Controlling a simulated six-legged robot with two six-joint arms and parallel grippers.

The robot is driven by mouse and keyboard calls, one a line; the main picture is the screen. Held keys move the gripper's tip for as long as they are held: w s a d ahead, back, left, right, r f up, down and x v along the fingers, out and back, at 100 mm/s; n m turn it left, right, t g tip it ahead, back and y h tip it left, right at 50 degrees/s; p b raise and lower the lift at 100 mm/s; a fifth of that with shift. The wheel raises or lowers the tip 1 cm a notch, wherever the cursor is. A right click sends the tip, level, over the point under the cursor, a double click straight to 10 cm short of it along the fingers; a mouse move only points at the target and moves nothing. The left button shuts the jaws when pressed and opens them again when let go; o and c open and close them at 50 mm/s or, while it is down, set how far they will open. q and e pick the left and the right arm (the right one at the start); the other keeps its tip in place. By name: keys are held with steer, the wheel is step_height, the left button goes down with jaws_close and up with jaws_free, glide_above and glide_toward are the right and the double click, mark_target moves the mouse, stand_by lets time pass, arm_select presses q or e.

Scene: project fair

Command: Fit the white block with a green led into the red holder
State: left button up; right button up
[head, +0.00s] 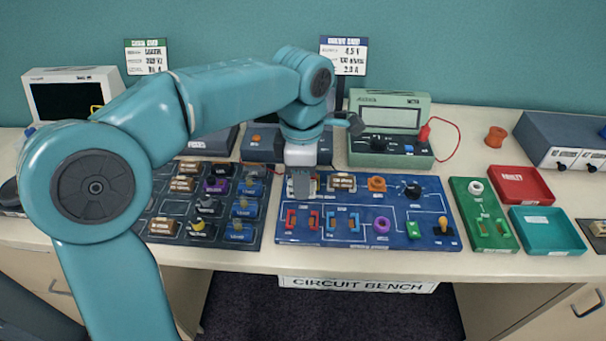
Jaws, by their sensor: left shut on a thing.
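My left gripper (303,186) reaches down from above to the upper left of the blue circuit board (400,209). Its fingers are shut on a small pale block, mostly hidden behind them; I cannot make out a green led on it. The red holder, a pair of upright red clips (291,219), is on the same board, just below and nearer than the gripper. The space between the clips looks empty. My right gripper is not in view.
A pair of blue clips (331,220), a purple ring (381,225) and a green block (413,230) share the board. A dark board (168,204) lies left. A green meter (391,130) stands behind. Red (523,185) and teal (547,231) trays are right.

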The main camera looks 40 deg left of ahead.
mark_target(303, 221)
arm_select(q)
steer(key=shift+d+f+b, duration=0.1)
steer(key=shift+f+b, duration=0.45)
steer(key=shift+f, duration=0.15)
step_height(303, 221, down, 4)
steer(key=b, duration=0.3)
steer(key=shift+s+r, duration=0.1)
steer(key=shift+r, duration=0.05)
steer(key=shift+f+b, duration=0.9)
steer(key=shift+f, duration=0.25)
steer(key=shift+p, duration=0.4)
steer(key=shift+f+b, duration=0.55)
steer(key=shift+f, duration=0.15)
stand_by(0.8)
steer(key=o, duration=1.6)
steer(key=shift+r, duration=0.15)
